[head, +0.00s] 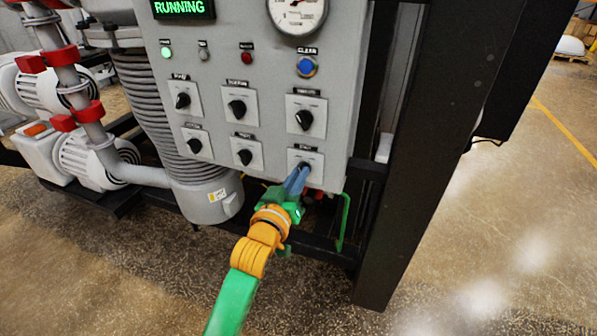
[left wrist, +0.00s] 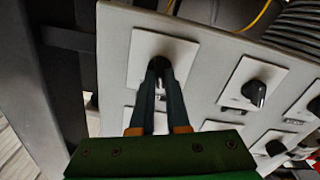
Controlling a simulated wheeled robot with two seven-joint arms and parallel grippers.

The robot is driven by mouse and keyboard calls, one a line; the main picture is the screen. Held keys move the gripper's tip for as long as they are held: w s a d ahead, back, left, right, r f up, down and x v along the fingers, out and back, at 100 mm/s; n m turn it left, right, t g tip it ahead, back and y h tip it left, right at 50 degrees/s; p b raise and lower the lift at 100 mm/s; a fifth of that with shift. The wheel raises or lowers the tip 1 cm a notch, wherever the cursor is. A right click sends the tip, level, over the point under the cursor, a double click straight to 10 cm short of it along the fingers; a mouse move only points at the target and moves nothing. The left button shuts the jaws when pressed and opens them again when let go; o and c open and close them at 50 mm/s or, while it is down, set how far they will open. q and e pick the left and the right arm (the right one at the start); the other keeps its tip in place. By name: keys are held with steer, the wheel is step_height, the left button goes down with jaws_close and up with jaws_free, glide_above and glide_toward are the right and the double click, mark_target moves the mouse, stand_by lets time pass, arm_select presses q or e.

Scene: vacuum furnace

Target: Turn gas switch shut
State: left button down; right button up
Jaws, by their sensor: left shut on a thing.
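A grey control panel (head: 272,90) carries several black rotary switches on white plates. My left gripper (head: 303,168) is at the bottom-right switch, whose white plate (head: 316,160) shows around the fingers. I cannot read its label well enough to tell that it is the gas switch. In the left wrist view my left gripper (left wrist: 158,68) has its two dark fingers closed together on this switch's knob, in front of its plate (left wrist: 184,55). The fingers hide most of the knob, so its angle cannot be told. My right gripper is not in view.
The nearest other switches are the one above (head: 304,120) and the one to the left (head: 245,157). A green "RUNNING" display (head: 183,8), a gauge (head: 297,12) and a blue button (head: 306,67) sit higher. A dark post (head: 415,150) stands right of the panel.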

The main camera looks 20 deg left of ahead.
arm_select(q)
steer(key=shift+n+p, duration=0.5)
steer(key=shift+n, duration=0.6)
steer(key=c, duration=0.9)
jaws_free()
steer(key=s, duration=0.7)
steer(key=shift+a+b, duration=0.15)
steer(key=shift+b, duration=0.25)
